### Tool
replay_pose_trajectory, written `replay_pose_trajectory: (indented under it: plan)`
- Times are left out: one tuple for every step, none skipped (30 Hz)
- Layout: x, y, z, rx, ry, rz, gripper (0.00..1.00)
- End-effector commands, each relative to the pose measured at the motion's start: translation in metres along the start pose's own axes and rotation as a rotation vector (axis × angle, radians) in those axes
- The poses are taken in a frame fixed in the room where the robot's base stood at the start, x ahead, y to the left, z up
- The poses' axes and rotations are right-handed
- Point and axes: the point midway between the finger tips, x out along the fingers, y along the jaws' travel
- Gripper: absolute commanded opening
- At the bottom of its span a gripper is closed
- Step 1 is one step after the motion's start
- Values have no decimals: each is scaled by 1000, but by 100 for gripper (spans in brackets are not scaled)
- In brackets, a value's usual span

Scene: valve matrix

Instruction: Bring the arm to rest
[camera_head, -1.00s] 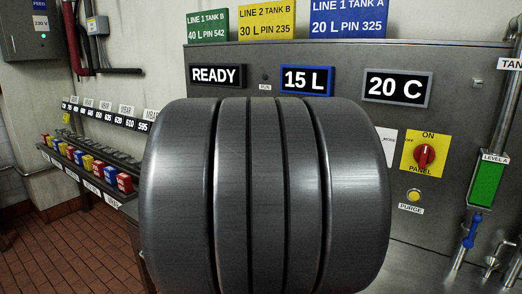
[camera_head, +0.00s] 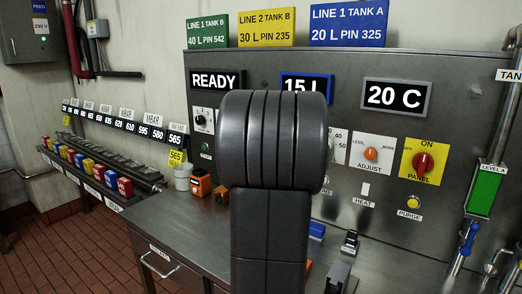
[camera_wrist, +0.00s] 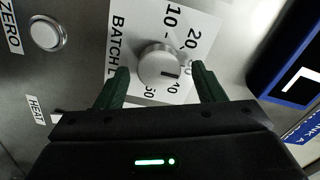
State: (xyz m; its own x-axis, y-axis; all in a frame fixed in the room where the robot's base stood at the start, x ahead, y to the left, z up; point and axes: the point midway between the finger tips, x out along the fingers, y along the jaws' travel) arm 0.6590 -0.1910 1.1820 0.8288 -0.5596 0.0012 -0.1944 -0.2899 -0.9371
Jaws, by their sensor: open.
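My arm (camera_head: 270,190) stands upright in the middle of the head view and hides part of the panel (camera_head: 455,150) and the bench. My gripper (camera_wrist: 160,85) shows in the wrist view with its two dark green fingers apart. A silver round knob (camera_wrist: 159,66) on a white scale plate marked "BATCH L" shows between the fingers. I cannot tell whether either finger touches it. A round white button (camera_wrist: 45,34) labelled ZERO lies to the left. My gripper is not visible in the head view.
The steel bench (camera_head: 185,240) below the panel carries an orange device (camera_head: 200,183) and small blocks. A red panel knob (camera_head: 422,163) and an orange adjust knob (camera_head: 371,154) are right of my arm. A valve row (camera_head: 90,165) runs along the left wall; red tiled floor is clear.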

Motion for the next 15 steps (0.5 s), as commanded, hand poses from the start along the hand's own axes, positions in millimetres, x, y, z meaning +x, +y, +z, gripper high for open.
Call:
replay_pose_trajectory:
  plan:
    - [0, -2, 0, -53, -2, 2, 63]
    - [0, -2, 0, -86, -2, 2, 63]
    - [0, -2, 0, -130, -2, 2, 63]
    - [0, -2, 0, -162, -2, 2, 63]
    - [0, -2, 0, -195, -2, 2, 63]
    - [0, -3, 0, -237, -1, 2, 63]
    - [0, -3, 0, -270, -1, 2, 63]
    - [0, -3, 0, -302, -1, 1, 63]
    - [0, -3, 0, -344, -1, 2, 63]
    - [0, -4, 0, -375, -1, 2, 63]
    - [0, -4, 0, -406, -1, 1, 63]
    - [0, -4, 0, -448, -1, 1, 63]
    - [0, -4, 0, -479, -2, 1, 63]
    - [0, -4, 0, -510, -1, 1, 63]
    - [0, -4, 0, -550, -1, 2, 63]
